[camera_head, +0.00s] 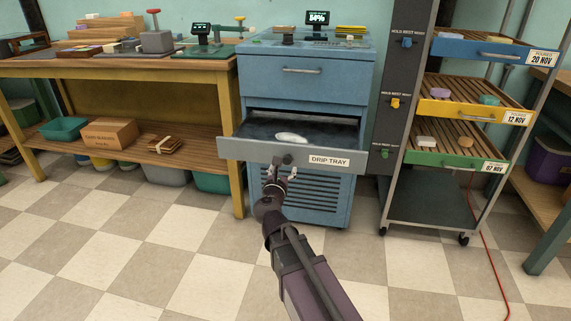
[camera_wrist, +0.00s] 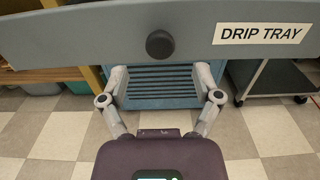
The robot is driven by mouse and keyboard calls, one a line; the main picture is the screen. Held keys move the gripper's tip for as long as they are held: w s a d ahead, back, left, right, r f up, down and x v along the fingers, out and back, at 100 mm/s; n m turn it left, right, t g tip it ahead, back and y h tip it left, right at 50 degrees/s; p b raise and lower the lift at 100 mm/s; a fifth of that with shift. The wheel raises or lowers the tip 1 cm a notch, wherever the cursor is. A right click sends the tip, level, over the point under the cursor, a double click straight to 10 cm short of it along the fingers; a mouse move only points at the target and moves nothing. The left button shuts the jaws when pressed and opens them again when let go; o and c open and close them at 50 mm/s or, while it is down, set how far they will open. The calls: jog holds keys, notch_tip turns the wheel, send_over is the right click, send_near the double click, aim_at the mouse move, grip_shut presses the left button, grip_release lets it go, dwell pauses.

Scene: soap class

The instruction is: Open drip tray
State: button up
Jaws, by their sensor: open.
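The drip tray (camera_head: 250,150) is a grey-fronted drawer in the blue cabinet, labelled DRIP TRAY. It stands pulled out, with its dark inside showing and a pale oval thing (camera_head: 291,138) lying in it. Its front also fills the top of the wrist view (camera_wrist: 80,38), with a round dark knob (camera_wrist: 160,44) at the middle. My gripper (camera_head: 281,173) is open just in front of and below the drawer front. In the wrist view the fingers (camera_wrist: 161,78) are spread wide to either side of the knob's line, apart from it, with nothing between them.
A closed blue drawer (camera_head: 302,70) is above the tray. A wooden workbench (camera_head: 215,75) stands at left, with a box (camera_head: 108,133) on its lower shelf. A wheeled rack (camera_head: 435,200) with coloured trays stands at right. The checkered floor (camera_head: 120,250) in front is clear.

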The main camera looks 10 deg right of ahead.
jog(key=shift+v, duration=2.9)
jog(key=s+d+f+m+g+h+p, duration=0.1)
jog(key=s+d+f+m+g+p, duration=0.1)
jog(key=d+m+g, duration=0.45)
jog(key=s+d+f+m+g+h+p, duration=0.1)
jog(key=s+d+f+m+p, duration=0.2)
jog(key=m, duration=0.6)
jog(key=s+d+f+m+g+y+p, duration=0.15)
jog(key=s+m+g+y, duration=0.3)
jog(key=m, duration=0.45)
jog(key=s+f+m+g+y+p, duration=0.2)
jog(key=s+m+g+y+p, duration=0.1)
jog(key=s+m+g, duration=0.4)
notch_tip(320, 180, up, 37)
jog(key=t+p, duration=0.1)
jog(key=p, duration=3.7)
jog(key=shift+w+a+r+m+t, duration=0.2)
jog(key=shift+w+m+t, duration=0.2)
jog(key=shift+m, duration=0.05)
